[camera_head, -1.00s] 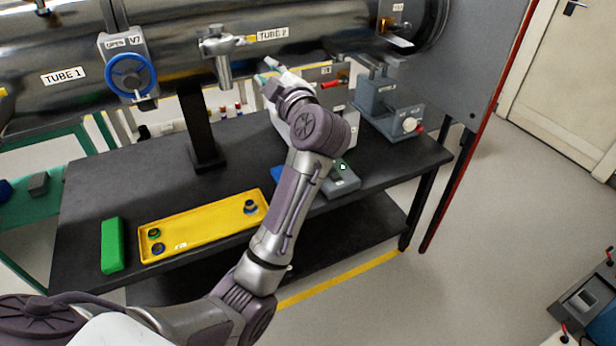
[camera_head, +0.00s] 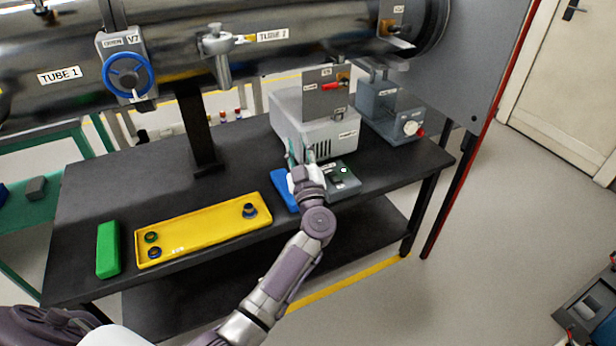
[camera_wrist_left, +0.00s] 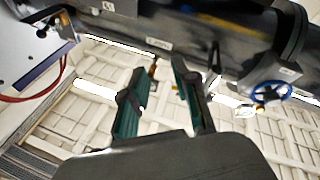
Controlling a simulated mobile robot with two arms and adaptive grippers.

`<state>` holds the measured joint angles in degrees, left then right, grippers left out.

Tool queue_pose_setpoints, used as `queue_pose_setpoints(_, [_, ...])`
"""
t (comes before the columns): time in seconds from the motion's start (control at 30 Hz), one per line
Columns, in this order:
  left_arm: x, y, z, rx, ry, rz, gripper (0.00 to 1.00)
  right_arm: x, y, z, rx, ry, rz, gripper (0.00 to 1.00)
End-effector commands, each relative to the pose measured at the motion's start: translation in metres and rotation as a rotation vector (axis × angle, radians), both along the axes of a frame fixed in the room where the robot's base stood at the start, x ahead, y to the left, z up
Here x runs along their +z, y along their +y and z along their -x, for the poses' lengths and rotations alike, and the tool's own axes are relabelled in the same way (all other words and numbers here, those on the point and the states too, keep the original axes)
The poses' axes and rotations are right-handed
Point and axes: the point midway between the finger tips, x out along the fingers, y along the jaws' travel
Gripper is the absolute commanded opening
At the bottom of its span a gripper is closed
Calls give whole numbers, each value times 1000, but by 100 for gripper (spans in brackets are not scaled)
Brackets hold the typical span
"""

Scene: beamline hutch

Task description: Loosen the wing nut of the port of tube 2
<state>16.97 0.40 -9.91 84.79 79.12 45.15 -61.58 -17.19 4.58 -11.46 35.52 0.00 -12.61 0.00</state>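The tube labelled TUBE 2 (camera_head: 320,40) runs across the top of the head view. Its port (camera_head: 217,50) is a metal fitting pointing down, with a small brass-coloured part, perhaps the wing nut (camera_head: 245,40), at its right side. My left gripper (camera_head: 303,158) is well below and to the right of the port, over the front of the bench and touching nothing that I can make out. In the left wrist view its two green fingers (camera_wrist_left: 163,100) are apart with nothing held between them. My right gripper is in neither view.
The black bench (camera_head: 120,190) holds a yellow tray (camera_head: 200,232) with several small rings, a green block (camera_head: 108,248), a blue item (camera_head: 284,190) and a grey pump-like box (camera_head: 300,120). A blue handwheel (camera_head: 128,75) sits left of the port.

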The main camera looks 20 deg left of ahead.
Motion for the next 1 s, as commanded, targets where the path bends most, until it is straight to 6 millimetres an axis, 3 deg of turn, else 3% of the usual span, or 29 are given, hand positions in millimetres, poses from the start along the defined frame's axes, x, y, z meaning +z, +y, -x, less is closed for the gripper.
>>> queue_pose_setpoints(0.1, [-25, -7, -1, -36, 36, -34, 29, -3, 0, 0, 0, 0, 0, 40])
queue_pose_setpoints(0.4, [-71, -22, -1, -116, 106, -93, 29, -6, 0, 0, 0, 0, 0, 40])
queue_pose_setpoints(0.6, [-83, -26, 0, -138, 126, -107, 29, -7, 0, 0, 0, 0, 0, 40])
queue_pose_setpoints(1.0, [-84, -26, 0, -139, 127, -108, 29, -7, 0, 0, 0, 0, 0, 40])
